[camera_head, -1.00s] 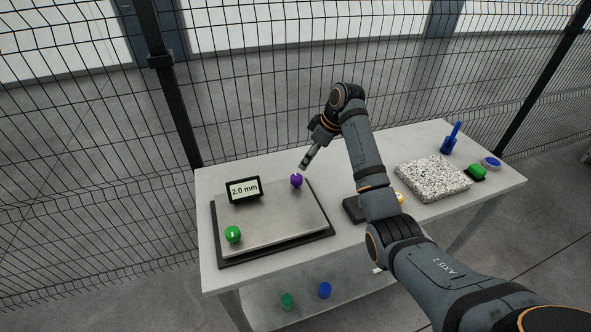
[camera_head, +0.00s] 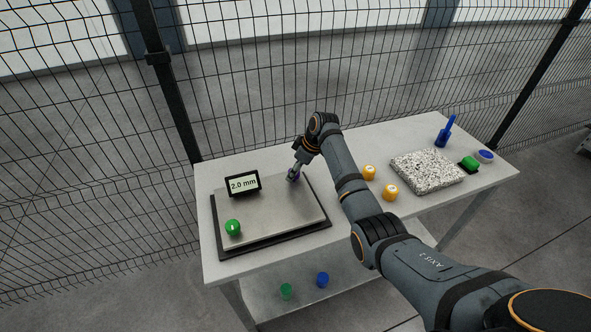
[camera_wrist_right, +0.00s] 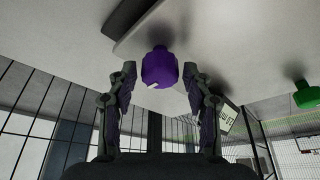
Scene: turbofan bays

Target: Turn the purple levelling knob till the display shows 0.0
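The purple levelling knob (camera_wrist_right: 160,68) shows in the right wrist view with a pale mark on it. It sits at the far right corner of a grey plate (camera_head: 275,211). A small black-framed display (camera_head: 243,184) on the plate reads 2.0 mm. My right gripper (camera_head: 293,176) is at the knob and mostly hides it in the head view. In the right wrist view its two fingers are open on either side of the knob, with a visible gap on both sides. My left gripper is not in view.
A green knob (camera_head: 233,227) is at the plate's near left corner. Two yellow round pieces (camera_head: 390,192), a speckled slab (camera_head: 427,172), a green button (camera_head: 469,163) and a blue handled tool (camera_head: 446,131) are to the right. A mesh fence (camera_head: 90,150) stands behind the table.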

